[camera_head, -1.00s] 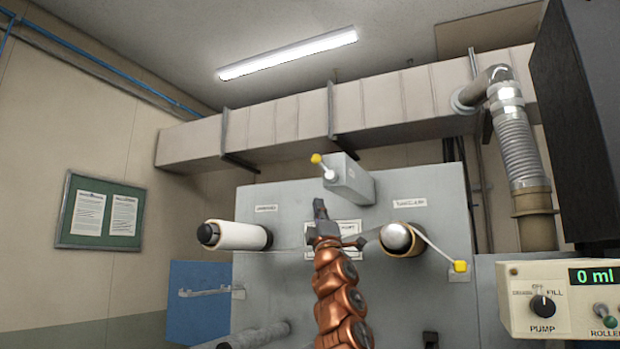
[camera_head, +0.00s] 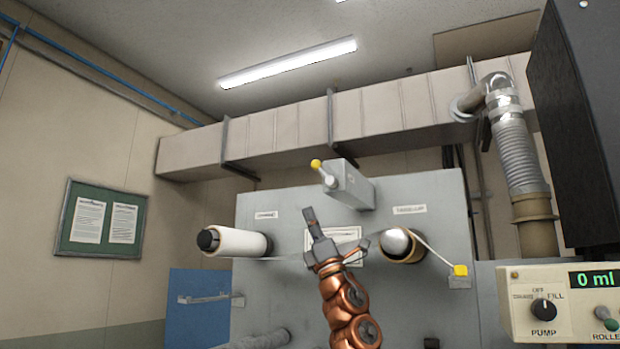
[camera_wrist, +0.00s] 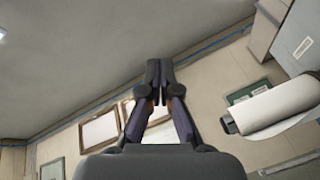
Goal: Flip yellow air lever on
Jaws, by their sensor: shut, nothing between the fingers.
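A grey box (camera_head: 349,186) on the upper machine panel bears a short lever with a yellow knob (camera_head: 316,163) tilted up to the left. A second yellow tip (camera_head: 460,270) ends a thin white rod by the take-up roll (camera_head: 401,244). I cannot tell from labels which is the air lever. My gripper (camera_head: 308,213) points upward in front of the panel, below and left of the short lever, apart from it in the picture. In the wrist view my gripper (camera_wrist: 160,68) has its fingers together and empty. Neither yellow tip shows there.
A white roll (camera_head: 238,242) sticks out at the panel's left; it also shows in the wrist view (camera_wrist: 275,104). A control box (camera_head: 560,305) with a pump knob and a dark cabinet (camera_head: 590,110) stand at right. Ducting (camera_head: 280,130) runs above.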

